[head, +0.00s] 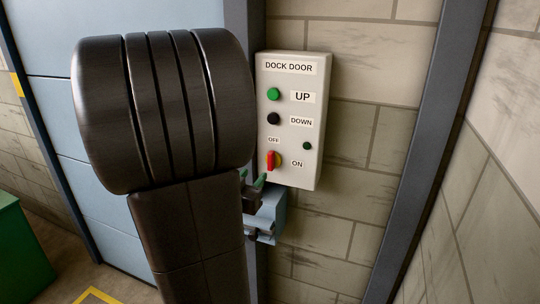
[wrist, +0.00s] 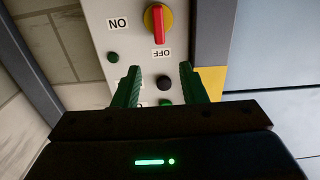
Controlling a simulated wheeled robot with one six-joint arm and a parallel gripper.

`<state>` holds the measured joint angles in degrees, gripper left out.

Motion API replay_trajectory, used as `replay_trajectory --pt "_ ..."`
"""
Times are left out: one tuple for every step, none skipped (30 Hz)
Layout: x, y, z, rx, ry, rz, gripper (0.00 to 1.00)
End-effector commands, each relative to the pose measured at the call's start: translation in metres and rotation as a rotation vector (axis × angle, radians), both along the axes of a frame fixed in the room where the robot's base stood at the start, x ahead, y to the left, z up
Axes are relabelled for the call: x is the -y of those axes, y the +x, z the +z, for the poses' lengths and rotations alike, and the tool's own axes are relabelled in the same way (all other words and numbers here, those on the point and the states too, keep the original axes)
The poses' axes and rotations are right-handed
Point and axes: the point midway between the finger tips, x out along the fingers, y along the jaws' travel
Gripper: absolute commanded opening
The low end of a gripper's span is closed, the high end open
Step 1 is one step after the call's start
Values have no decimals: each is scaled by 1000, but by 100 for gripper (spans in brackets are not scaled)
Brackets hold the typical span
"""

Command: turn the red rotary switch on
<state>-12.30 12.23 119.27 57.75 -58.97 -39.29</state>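The red rotary switch (head: 270,161) has a red handle on a round yellow base, low on the grey "DOCK DOOR" box. Its handle stands upright in the head view, in line with the "OFF" label above it; "ON" is to its right. It also shows, upside down, at the top of the wrist view (wrist: 158,23), with the handle toward "OFF". My gripper (wrist: 158,70) is open, its two green fingers apart with nothing between them. In the head view my gripper (head: 252,180) is just below and left of the switch, partly hidden by my arm.
The control box (head: 313,85) hangs on a block wall and carries a green UP button (head: 274,94), a black DOWN button (head: 274,119) and a small dark green lamp (head: 307,146). A grey post (head: 425,140) stands to the right. A blue door panel (head: 50,110) is at left.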

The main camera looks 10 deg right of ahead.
Motion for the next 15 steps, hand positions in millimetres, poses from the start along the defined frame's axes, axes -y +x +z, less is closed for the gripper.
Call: replay_trajectory --pt "6 7 0 -3 -1 -4 38" --pt "9 11 0 -3 -1 -5 38" --pt "14 18 0 -3 -1 -4 38" --pt "17 23 0 -3 -1 -5 38" --pt "21 29 0 -3 -1 -4 38" --pt "26 35 0 -3 -1 -5 38" --pt "29 41 1 -2 -1 -4 38" --pt "32 46 0 -4 0 -3 38" --pt "37 52 1 -3 -1 -3 38" --pt "40 57 0 -4 0 -3 38" --pt "43 62 1 -2 0 -3 38" --pt "47 68 1 -2 0 -2 38" --pt "50 72 0 -4 0 -2 38" --pt "53 76 1 -2 0 -1 38" --pt "56 81 1 -2 0 -1 38"
